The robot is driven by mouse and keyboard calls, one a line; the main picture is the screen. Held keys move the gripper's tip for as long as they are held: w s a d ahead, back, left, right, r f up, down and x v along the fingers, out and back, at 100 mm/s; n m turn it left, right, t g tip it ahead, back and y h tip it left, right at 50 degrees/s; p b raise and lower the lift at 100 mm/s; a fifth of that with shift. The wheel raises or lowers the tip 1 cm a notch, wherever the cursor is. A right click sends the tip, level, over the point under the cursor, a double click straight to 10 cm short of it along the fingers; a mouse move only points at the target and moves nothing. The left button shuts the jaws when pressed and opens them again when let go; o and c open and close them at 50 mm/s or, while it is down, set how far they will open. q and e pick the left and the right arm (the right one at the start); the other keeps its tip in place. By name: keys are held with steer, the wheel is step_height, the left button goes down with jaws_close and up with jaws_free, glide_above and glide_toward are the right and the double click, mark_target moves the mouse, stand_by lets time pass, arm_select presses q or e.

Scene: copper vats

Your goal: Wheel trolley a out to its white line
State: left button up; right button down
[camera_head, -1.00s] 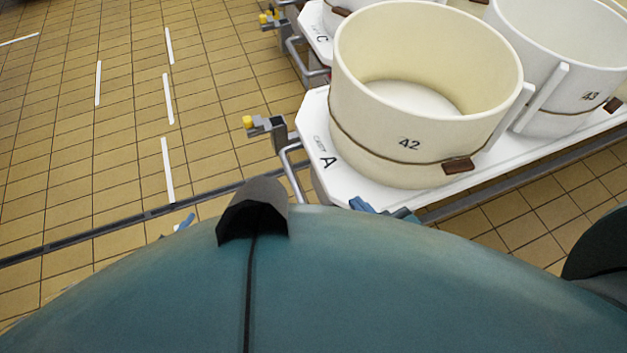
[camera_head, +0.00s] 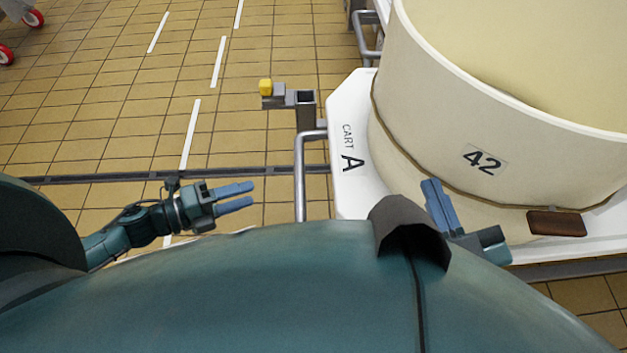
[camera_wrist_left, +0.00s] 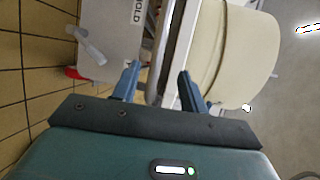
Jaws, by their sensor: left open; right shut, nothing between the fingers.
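Trolley a is a white platform marked CART A (camera_head: 348,115), at centre right in the head view, carrying a cream vat (camera_head: 440,100) numbered 42. Its upright grey handle (camera_head: 300,180) is at its left end. My left gripper (camera_head: 252,196) is open and empty, left of the handle and apart from it, its fingers towards it. In the left wrist view its fingers (camera_wrist_left: 159,78) are spread, with a pale bar and the cream vat (camera_wrist_left: 232,60) beyond. My right gripper (camera_head: 430,185) is shut, in front of the vat. White floor dashes (camera_head: 191,135) lie left; I cannot tell which is trolley a's.
A grey bracket with a yellow knob (camera_head: 265,87) stands out at the trolley's left end. A dark floor channel (camera_head: 100,178) crosses the tiles. Red-wheeled equipment (camera_head: 34,18) is at the upper left. The tiled floor between is clear.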

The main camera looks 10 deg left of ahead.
arm_select(q)
steer(key=b+x, duration=0.2)
steer(key=x, duration=1.1)
steer(key=shift+b, duration=0.3)
jaws_close()
